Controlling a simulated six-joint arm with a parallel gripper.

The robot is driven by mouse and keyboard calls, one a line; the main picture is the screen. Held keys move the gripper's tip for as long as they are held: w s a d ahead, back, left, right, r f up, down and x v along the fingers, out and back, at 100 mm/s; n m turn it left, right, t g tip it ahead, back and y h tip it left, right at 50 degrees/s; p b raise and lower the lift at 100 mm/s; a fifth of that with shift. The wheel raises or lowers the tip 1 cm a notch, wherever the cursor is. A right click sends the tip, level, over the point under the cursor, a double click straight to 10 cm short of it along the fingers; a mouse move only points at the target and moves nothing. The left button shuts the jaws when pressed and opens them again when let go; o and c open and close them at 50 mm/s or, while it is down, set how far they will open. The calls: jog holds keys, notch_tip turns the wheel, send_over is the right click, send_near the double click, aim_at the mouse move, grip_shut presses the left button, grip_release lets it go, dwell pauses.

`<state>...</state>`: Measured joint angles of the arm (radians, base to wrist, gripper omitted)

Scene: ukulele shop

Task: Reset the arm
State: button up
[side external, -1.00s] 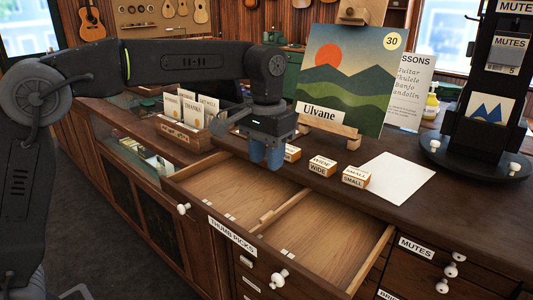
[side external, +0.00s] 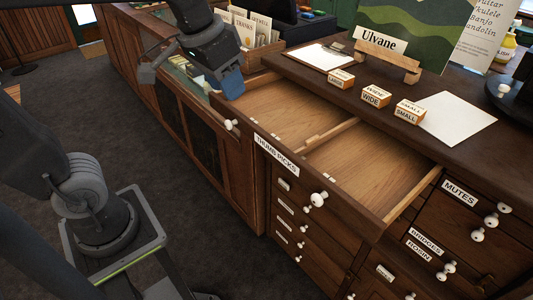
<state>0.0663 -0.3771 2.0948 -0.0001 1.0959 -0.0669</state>
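The drawer labelled THUMB PICKS (side external: 276,155) is pulled out. On the counter stand three small orange-and-white boxes: one at the left (side external: 341,80), one labelled WIDE (side external: 376,95) and one labelled SMALL (side external: 409,111).
A white sheet (side external: 458,118) and a clipboard (side external: 319,57) lie on the counter (side external: 320,98). An Ulvane picture on a wooden easel (side external: 388,68) stands behind the boxes. A card rack (side external: 262,56) is close behind my gripper. The dark floor at left is clear around my base.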

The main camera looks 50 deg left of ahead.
jog(key=s+a+f+t, duration=0.1)
jog(key=s+a+f, duration=0.1)
jog(key=s+f, duration=0.3)
jog(key=s, duration=0.2)
jog(key=shift+s+f+t, duration=0.2)
jog(key=shift+s+t, duration=0.2)
